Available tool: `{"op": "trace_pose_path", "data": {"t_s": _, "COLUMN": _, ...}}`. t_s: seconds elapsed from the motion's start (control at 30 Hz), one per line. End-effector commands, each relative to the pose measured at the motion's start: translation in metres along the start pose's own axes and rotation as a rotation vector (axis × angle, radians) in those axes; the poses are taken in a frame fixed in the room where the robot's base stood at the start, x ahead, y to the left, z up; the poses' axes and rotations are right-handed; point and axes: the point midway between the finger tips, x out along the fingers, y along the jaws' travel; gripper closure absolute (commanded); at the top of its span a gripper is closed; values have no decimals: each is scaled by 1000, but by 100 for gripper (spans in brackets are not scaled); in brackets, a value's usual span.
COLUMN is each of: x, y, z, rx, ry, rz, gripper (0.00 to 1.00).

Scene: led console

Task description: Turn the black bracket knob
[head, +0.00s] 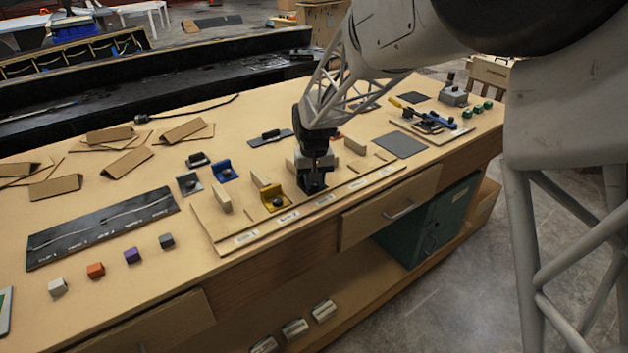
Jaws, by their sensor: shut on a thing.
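My gripper (315,172) points down at the wooden fixture board (232,240) along the front of the bench. It is shut on the knob of a black bracket (312,188), as far as this small view shows. The knob and most of the bracket are hidden behind the dark fingers. The black bracket stands in the slot just right of a yellow bracket (272,194) with a dark round knob. Wooden blocks (260,179) stand beside the brackets on the board. I cannot tell the knob's angle.
A blue bracket (223,173) and a grey bracket (188,183) stand left of the board. A black handled tool (270,138) lies behind it. Small coloured cubes (131,255) and a dark panel (100,228) are at left. A grey mat (400,145) lies at right.

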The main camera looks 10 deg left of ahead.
Motion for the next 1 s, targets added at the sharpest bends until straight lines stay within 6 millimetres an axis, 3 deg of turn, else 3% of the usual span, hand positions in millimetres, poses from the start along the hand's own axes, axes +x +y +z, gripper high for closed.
{"op": "trace_pose_path", "data": {"t_s": 0.5, "x": -1, "y": 0, "z": 0, "rx": 35, "ry": 1, "rz": 0, "gripper": 98}}
{"op": "trace_pose_path", "data": {"t_s": 0.53, "x": -1, "y": 0, "z": 0, "rx": 35, "ry": 1, "rz": 0, "gripper": 70}}
{"op": "trace_pose_path", "data": {"t_s": 0.67, "x": -1, "y": 0, "z": 0, "rx": 34, "ry": 1, "rz": 0, "gripper": 50}}
{"op": "trace_pose_path", "data": {"t_s": 1.0, "x": 0, "y": 0, "z": 0, "rx": 31, "ry": 1, "rz": 0, "gripper": 47}}
